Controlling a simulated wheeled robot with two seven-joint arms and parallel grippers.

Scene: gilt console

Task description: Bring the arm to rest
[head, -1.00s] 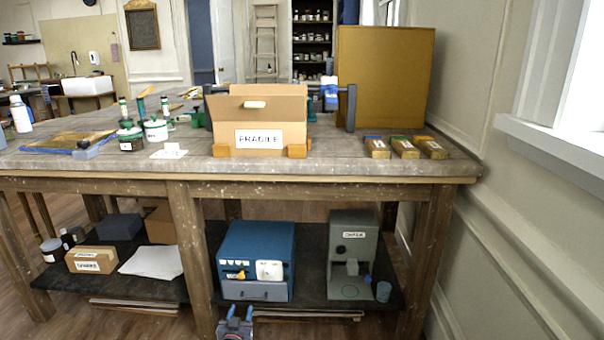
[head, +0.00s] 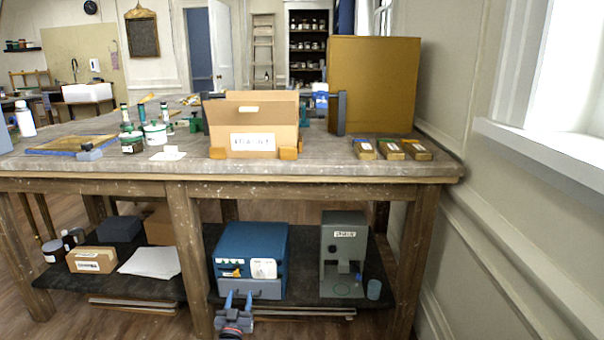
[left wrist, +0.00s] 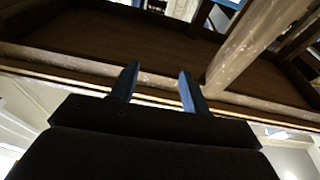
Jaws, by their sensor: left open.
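My left gripper (head: 238,301) is at the bottom middle of the head view, in front of the lower shelf and the blue box-shaped machine. Its two blue fingers point up and stand apart with nothing between them. In the left wrist view the open fingers (left wrist: 158,88) show against the underside of the wooden bench and a pale leg. My right gripper is not in view.
The workbench (head: 330,168) carries an open cardboard box (head: 275,110), several small wooden blocks and jars. On its lower shelf (head: 305,290) stand the blue machine (head: 252,245) and a grey machine (head: 343,225). A wall (head: 510,230) bounds the right side.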

